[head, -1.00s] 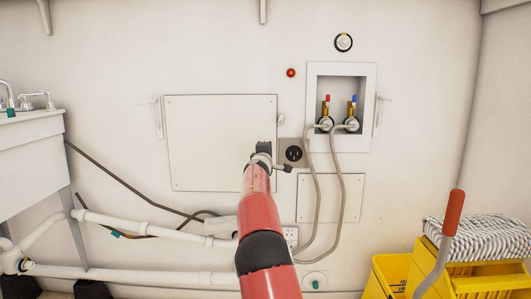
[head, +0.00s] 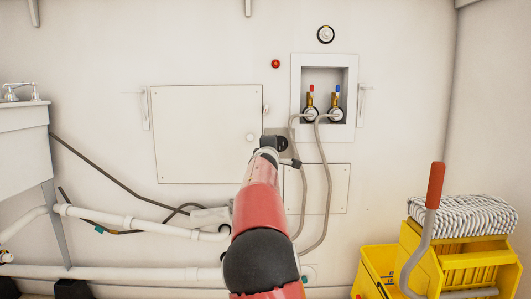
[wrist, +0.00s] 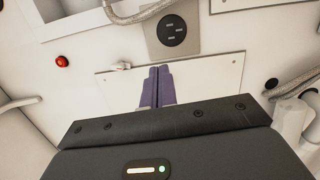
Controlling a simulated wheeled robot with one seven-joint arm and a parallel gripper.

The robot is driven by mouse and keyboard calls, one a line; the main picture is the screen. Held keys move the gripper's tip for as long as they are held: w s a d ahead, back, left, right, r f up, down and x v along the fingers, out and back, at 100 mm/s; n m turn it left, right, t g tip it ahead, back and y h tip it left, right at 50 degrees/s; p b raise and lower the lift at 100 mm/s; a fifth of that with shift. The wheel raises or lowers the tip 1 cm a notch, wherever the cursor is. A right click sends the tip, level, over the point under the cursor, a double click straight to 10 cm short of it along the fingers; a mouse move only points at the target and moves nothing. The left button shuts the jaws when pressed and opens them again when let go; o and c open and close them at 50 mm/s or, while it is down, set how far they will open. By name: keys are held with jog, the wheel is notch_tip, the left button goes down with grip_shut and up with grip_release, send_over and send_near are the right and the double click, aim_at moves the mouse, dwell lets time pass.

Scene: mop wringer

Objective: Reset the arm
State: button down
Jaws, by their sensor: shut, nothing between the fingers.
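My red arm reaches up from the bottom middle of the head view, toward the wall. My gripper (wrist: 157,86) shows in the wrist view as two purple fingers pressed together, with nothing between them. In the head view its end is mostly hidden behind the wrist at the tip of the arm. In the wrist view the fingers lie in front of a white wall panel (wrist: 205,75) and below a grey outlet plate (wrist: 172,32). I cannot tell how far they are from the wall.
A yellow mop bucket (head: 378,268) with a wringer, a red-handled lever (head: 435,186) and a mop head (head: 465,213) stands at the right. A white sink (head: 22,145) and pipes (head: 120,220) are at the left. Hoses (head: 328,190) hang from the valve box (head: 351,62).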

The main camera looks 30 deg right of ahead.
jog(key=shift+s, duration=0.4)
jog(key=s+a+f+m+g+y, duration=0.15)
jog(key=s+a+m, duration=0.3)
jog(key=s, duration=0.45)
jog(key=s+a+f+m+g, duration=0.25)
jog(key=s+m, duration=0.25)
jog(key=s, duration=0.3)
jog(key=s+a+f+m+g+y, duration=0.15)
jog(key=s+a+f+y, duration=0.35)
jog(key=s+a+f, duration=0.75)
jog(key=s+a+f+g+y, duration=0.4)
jog(key=s+a+f, duration=0.5)
jog(key=s+a, duration=0.65)
notch_tip(320, 180, up, 14)
jog(key=y+p, duration=0.1)
jog(key=p, duration=1.2)
jog(key=shift+w+d+f+t, duration=0.15)
jog(key=shift+d+f+t, duration=0.1)
jog(key=shift+t, duration=0.2)
